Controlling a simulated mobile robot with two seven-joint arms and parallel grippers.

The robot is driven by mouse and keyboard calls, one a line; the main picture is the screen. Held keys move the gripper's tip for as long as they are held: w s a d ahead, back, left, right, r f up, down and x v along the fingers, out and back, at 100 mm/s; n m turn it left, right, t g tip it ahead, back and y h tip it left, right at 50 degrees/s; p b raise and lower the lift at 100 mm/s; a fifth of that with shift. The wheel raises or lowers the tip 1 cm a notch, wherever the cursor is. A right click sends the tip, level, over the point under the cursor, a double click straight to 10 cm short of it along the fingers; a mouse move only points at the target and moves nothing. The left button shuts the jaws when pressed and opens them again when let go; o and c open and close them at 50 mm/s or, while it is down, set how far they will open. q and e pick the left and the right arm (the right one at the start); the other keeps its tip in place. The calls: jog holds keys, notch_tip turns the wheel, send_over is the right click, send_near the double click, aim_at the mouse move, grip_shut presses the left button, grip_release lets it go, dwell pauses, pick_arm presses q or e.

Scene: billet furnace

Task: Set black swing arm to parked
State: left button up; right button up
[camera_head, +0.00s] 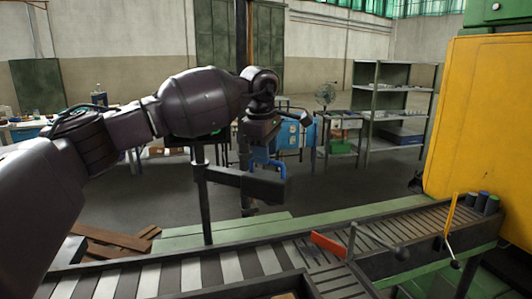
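The black swing arm (225,176) reaches right from a dark upright post (206,215) behind the roller conveyor and ends in a thick dark block (263,189). My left arm comes in from the left, and its wrist bends down over that end. My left gripper (268,165) is just above the block, with blue parts at or close to its top. I cannot tell whether these blue parts are fingers or a handle, nor whether the gripper touches or grips the arm. My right gripper is not in view.
The roller conveyor (215,268) runs across the front, with a red-orange lever (328,245) and a yellow lever (450,215). A yellow machine (485,115) stands at right. Shelves (395,100) and a blue cabinet (292,135) stand behind, beyond open floor. Wood planks (115,238) lie at left.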

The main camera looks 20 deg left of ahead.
pick_arm(q)
jog(key=shift+f, duration=0.55)
grip_shut()
